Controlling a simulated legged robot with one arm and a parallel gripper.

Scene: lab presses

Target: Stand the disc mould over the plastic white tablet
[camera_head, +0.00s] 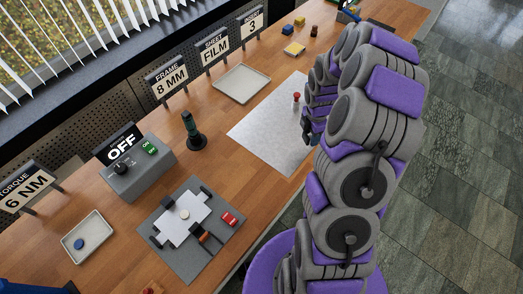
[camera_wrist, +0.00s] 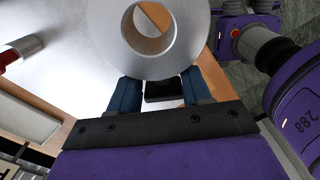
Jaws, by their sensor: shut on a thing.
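In the wrist view, a thick pale grey ring, which I take for the disc mould (camera_wrist: 184,51), lies ahead of my gripper (camera_wrist: 162,92). Its blue fingers are shut on the dark block at the ring's near side. Wood and pale surface show through the ring's hole. In the head view, my gripper (camera_head: 306,128) is beside the pale metal sheet, with the ring hidden there. A small off-white disc, likely the tablet (camera_head: 185,213), lies on a white cross-shaped sheet (camera_head: 172,232) in the grey fixture plate, well away from my gripper.
The fixture plate (camera_head: 187,265) bears dark blocks and a red part (camera_head: 229,219). A grey control box (camera_head: 138,178) reads OFF. The metal sheet (camera_head: 265,132) bears a red-topped pin (camera_head: 296,97).

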